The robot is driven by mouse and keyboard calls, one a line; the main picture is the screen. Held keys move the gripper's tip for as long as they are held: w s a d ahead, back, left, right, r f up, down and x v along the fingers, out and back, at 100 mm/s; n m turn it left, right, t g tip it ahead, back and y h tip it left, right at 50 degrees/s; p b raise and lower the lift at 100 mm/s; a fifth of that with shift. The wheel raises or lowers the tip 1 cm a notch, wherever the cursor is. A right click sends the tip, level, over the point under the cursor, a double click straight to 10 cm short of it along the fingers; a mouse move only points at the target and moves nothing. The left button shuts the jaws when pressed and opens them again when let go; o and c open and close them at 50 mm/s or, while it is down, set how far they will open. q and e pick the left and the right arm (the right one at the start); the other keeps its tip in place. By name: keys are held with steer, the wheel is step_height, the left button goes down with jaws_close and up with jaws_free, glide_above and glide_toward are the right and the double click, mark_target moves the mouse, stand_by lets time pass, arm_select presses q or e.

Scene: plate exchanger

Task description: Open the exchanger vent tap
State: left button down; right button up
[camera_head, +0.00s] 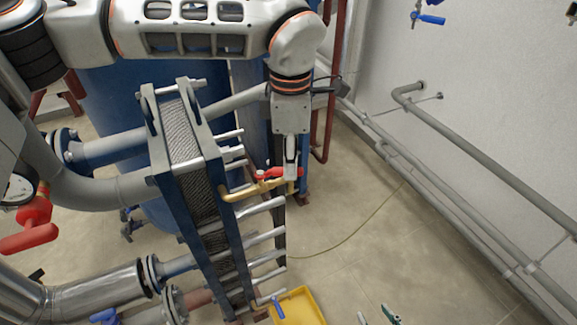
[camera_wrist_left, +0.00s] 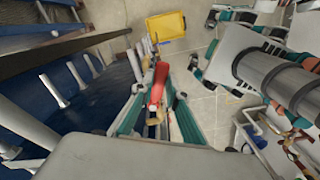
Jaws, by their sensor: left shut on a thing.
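The vent tap has a red lever (camera_head: 268,173) on a brass pipe (camera_head: 238,193) at the upper right side of the plate exchanger (camera_head: 190,160). My left gripper (camera_head: 290,172) reaches down from above and meets the lever at its right part. In the left wrist view the red lever (camera_wrist_left: 158,82) lies between the teal fingers (camera_wrist_left: 157,118), which are shut on it. Brass shows below it. The lever's exact angle to the pipe is partly hidden. My right gripper (camera_head: 377,315) shows only its teal fingertips at the bottom edge, apart and empty.
A yellow tray (camera_head: 300,308) lies on the floor below the exchanger, near a blue-handled valve (camera_head: 279,306). Steel tie bars (camera_head: 262,237) stick out below the tap. Grey pipes (camera_head: 480,190) run along the right wall. The floor between is clear but for a thin hose.

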arm_select(q)
steer(key=shift+w+a+r+n, duration=0.15)
steer(key=shift+w+n, duration=0.3)
steer(key=shift+n, duration=0.35)
steer(key=shift+w+a+f+n, duration=0.1)
steer(key=shift+w+n, duration=0.35)
steer(key=shift+n, duration=0.35)
steer(key=shift+w+a+r+n, duration=0.15)
steer(key=shift+w+n, duration=0.3)
steer(key=shift+n, duration=0.35)
steer(key=shift+w, duration=0.1)
steer(key=c, duration=2)
jaws_free()
steer(key=shift+f, duration=0.1)
